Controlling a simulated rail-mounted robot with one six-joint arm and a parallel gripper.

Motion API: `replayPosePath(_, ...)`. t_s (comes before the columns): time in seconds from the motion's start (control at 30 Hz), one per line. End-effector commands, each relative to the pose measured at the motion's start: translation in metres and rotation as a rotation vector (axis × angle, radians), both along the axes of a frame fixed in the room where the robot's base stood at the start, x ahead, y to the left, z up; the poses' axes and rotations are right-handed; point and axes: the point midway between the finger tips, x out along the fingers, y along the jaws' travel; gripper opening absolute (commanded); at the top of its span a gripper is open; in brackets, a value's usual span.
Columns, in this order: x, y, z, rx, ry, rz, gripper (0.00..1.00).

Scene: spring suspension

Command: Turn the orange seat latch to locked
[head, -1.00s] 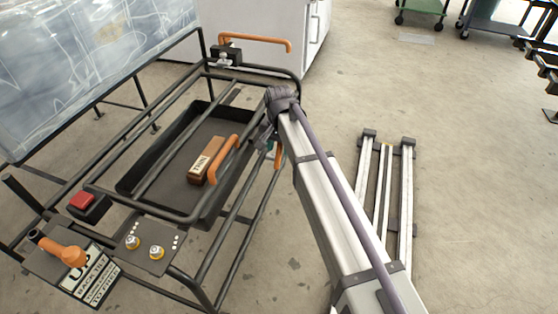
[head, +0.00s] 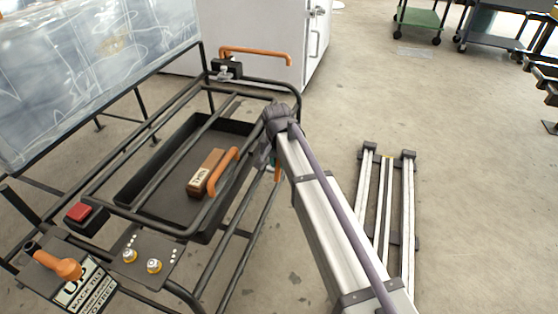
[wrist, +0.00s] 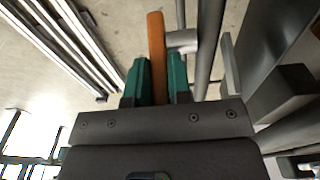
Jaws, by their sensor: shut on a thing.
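An orange lever (wrist: 156,45) stands between the green fingers of my gripper (wrist: 156,82) in the wrist view, and the fingers are shut on it. A short grey pivot stub (wrist: 182,40) joins it to a dark frame tube on its right. In the head view, a bit of this orange lever (head: 277,173) shows below my wrist at the right side of the frame. My arm hides most of it and the fingertips there. I cannot read any locked mark beside it.
The black tube frame (head: 262,205) holds a dark tray (head: 150,195) with a brown block (head: 207,172). Other orange handles sit at the back (head: 255,55) and front left (head: 62,266). Silver rails (head: 388,205) lie on the floor at right, with clear floor around.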

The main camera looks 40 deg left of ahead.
Motion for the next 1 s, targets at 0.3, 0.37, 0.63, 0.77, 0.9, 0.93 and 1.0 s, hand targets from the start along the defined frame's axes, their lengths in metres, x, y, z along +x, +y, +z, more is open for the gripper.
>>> replayPosePath(0.3,-0.018,-0.007,-0.003,0.13,-0.397,0.002,0.0)
replayPosePath(0.37,-0.017,-0.006,-0.001,0.133,-0.406,0.002,0.0)
replayPosePath(0.63,-0.017,-0.005,-0.001,0.132,-0.402,0.001,0.26)
replayPosePath(0.77,-0.017,-0.005,-0.001,0.131,-0.402,0.001,0.38)
replayPosePath(0.9,-0.016,-0.005,-0.001,0.131,-0.401,0.001,0.45)
replayPosePath(0.93,-0.016,-0.005,-0.001,0.131,-0.401,0.001,0.45)
replayPosePath(1.0,-0.016,-0.005,-0.001,0.131,-0.401,0.001,0.45)
